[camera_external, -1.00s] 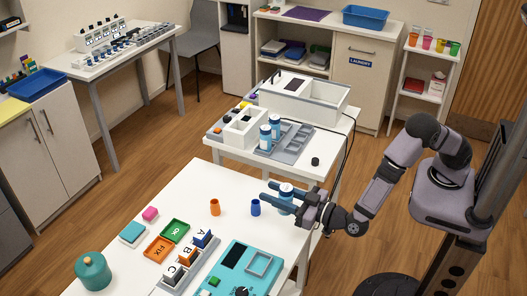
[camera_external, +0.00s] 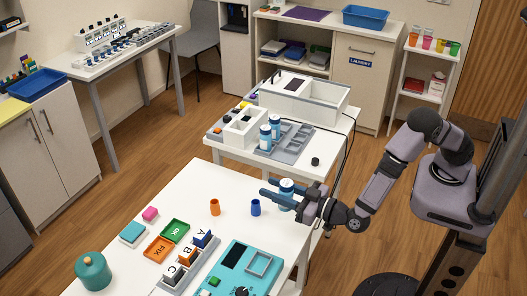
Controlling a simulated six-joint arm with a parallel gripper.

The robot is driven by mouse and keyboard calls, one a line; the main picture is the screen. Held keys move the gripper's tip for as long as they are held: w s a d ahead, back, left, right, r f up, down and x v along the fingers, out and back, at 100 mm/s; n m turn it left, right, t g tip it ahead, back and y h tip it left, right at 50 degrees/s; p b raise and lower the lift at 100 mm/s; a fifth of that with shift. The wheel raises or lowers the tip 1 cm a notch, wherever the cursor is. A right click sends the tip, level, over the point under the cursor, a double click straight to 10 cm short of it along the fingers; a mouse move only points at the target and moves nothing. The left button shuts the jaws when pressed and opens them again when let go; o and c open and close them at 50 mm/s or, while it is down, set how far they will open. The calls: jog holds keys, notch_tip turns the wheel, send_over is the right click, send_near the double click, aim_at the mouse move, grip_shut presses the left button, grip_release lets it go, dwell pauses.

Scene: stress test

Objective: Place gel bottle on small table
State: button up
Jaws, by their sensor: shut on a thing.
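My gripper (camera_external: 283,194) is shut around a small white-and-blue bottle (camera_external: 287,186), which looks like the gel bottle. The bottle is upright, at the right edge of the near white table (camera_external: 225,180). The fingers hide part of it, and any gap beneath it is hard to judge. The smaller white table (camera_external: 300,171) stands behind the near table. Two similar blue bottles with white caps, one in front (camera_external: 265,138) and one behind (camera_external: 275,121), stand on the smaller table by a grey compartment tray (camera_external: 293,148).
A blue cup (camera_external: 255,208) stands just left of the gripper, with an orange cup (camera_external: 214,207) further left. A small black object (camera_external: 315,161) sits on the smaller table's right side. A white bin (camera_external: 318,105) stands at its back. Its front strip is mostly clear.

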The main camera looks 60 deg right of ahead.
notch_tip(320, 180, down, 3)
jog(key=shift+r+b, duration=0.2)
jog(key=shift+b, duration=0.6)
jog(key=shift+f+p, duration=0.75)
jog(key=shift+f, duration=4)
jog(key=shift+f, duration=0.1)
jog(key=shift+f, duration=0.1)
jog(key=o, duration=1.1)
jog(key=shift+o, duration=0.2)
jog(key=shift+s, duration=0.1)
